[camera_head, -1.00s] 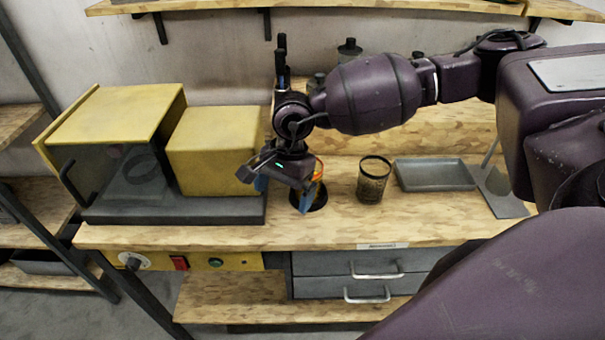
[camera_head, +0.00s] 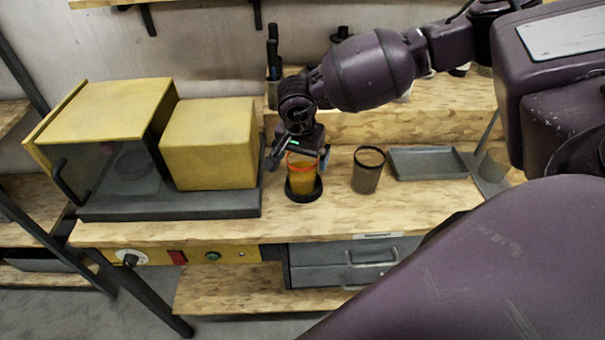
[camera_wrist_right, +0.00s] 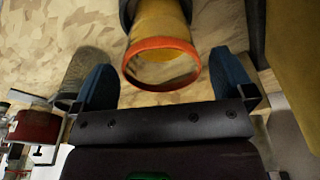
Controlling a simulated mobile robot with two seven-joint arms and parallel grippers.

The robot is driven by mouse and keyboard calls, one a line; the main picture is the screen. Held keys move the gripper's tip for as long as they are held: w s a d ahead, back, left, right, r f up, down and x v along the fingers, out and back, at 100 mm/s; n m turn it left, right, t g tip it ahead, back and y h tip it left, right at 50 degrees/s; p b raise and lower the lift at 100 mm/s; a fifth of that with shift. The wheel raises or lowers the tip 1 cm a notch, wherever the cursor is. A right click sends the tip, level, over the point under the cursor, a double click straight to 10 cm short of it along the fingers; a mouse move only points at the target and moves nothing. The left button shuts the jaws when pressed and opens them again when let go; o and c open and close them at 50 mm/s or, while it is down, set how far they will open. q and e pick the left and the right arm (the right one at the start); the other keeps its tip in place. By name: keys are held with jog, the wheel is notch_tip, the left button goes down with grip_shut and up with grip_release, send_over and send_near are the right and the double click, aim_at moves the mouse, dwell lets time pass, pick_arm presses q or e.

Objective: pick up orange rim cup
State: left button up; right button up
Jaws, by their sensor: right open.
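The orange rim cup (camera_head: 302,180) stands upright on a black round base on the wooden workbench (camera_head: 350,217). It is yellow-orange with a bright orange rim. In the right wrist view the cup (camera_wrist_right: 160,58) shows just beyond the fingertips, roughly between them, with its open rim facing the camera. My right gripper (camera_head: 299,158) is open and empty, close behind and above the cup. Its two blue fingers (camera_wrist_right: 166,78) stand apart on either side of the rim. My left gripper is not in view.
A dark-rimmed cup (camera_head: 367,171) stands right of the orange one. A grey tray (camera_head: 428,163) lies further right. A yellow machine (camera_head: 210,145) on a dark base is at the left. Bare bench lies in front of the cups.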

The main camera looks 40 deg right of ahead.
aim_at(303, 165)
jog(key=f, duration=0.3)
jog(key=shift+w+d+f, duration=0.2)
jog(key=shift+w+d, duration=0.05)
jog(key=shift+d, duration=0.1)
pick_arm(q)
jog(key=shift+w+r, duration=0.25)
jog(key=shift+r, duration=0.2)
pick_arm(e)
jog(key=shift+f, duration=0.35)
jog(key=c, duration=1.1)
jog(key=shift+r, duration=0.1)
